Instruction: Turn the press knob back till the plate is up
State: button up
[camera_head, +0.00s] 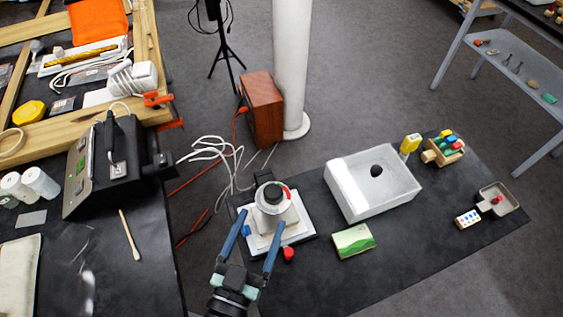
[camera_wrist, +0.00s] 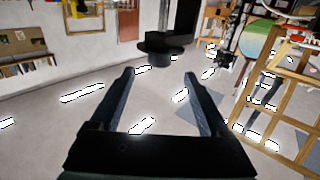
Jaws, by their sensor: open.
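The press (camera_head: 273,212) stands on the dark mat, with a pale square base and a rounded light body. Its dark knob (camera_head: 273,193) is on top, beside a red mark on the body. The height of its plate is hard to tell. My gripper (camera_head: 262,221) is open, its two blue fingers spread in front of the press in the head view, overlapping the base. I cannot tell whether they touch it. In the wrist view the open fingers (camera_wrist: 158,82) have nothing between them but distant room; the press is not recognizable there.
A wooden block holder (camera_head: 443,151) and a grey tray (camera_head: 499,199) are farther right. The mat's front is clear.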

aim_at(277, 184)
jog(key=p+x, duration=0.3)
jog(key=x, duration=0.6)
jog(key=shift+w+d+r, duration=0.1)
jog(key=shift+w+d, duration=0.1)
jog(key=shift+w, duration=0.15)
jog(key=shift+x, duration=0.85)
grip_shut()
